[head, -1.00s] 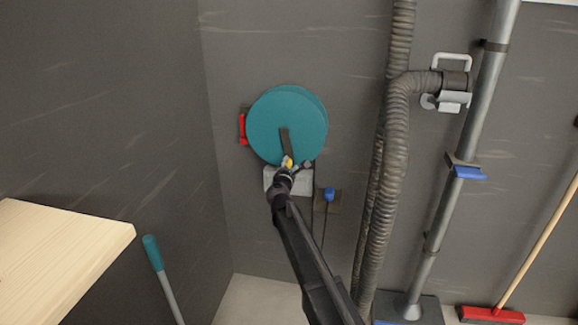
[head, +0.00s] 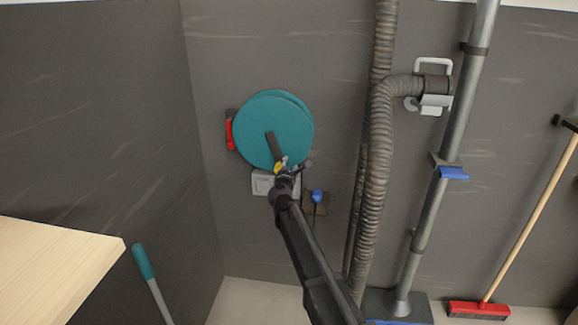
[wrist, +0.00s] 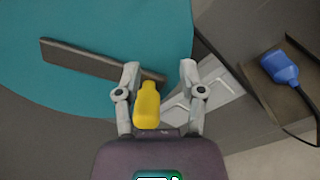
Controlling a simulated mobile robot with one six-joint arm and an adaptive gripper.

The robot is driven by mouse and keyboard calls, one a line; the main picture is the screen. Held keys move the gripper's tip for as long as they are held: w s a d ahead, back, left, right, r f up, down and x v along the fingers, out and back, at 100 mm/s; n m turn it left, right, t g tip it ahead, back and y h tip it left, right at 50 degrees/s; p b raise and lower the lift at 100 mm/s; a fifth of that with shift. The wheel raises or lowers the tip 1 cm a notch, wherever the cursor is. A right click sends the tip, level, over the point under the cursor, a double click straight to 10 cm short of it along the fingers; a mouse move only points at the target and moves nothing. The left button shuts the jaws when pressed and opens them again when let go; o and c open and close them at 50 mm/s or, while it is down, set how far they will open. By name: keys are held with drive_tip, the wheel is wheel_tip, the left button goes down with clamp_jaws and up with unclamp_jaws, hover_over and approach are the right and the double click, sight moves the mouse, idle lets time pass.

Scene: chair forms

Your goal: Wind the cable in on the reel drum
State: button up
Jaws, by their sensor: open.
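The reel drum (head: 262,122) is a round teal disc on the back wall. A dark crank arm (head: 273,145) runs from near its middle down to the lower edge; the wrist view shows this crank (wrist: 90,58) as a dark bar across the teal face. A yellow handle (wrist: 147,104) shows between the fingers of my gripper (wrist: 160,72), which are apart on either side of it. In the head view my gripper (head: 284,168) is at the drum's lower edge. A cable with a blue plug (head: 317,196) hangs below right of the drum; the plug also shows in the wrist view (wrist: 279,67).
A red lever (head: 229,133) sits at the drum's left. A light grey box (head: 262,183) is behind my gripper. A ribbed hose (head: 375,170) and a metal pipe (head: 428,200) stand to the right. A wooden worktop (head: 50,265) juts in at lower left.

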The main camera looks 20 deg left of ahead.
drive_tip(key=shift+w+d+r+p, duration=0.3)
drive_tip(key=shift+d+r+p, duration=0.3)
drive_tip(key=shift+d, duration=0.35)
drive_tip(key=shift+w+d+r+p, duration=0.25)
drive_tip(key=shift+d+r+p, duration=0.35)
drive_tip(key=shift+d, duration=0.35)
drive_tip(key=o, duration=0.7)
drive_tip(key=shift+s, duration=0.1)
drive_tip(key=v, duration=1)
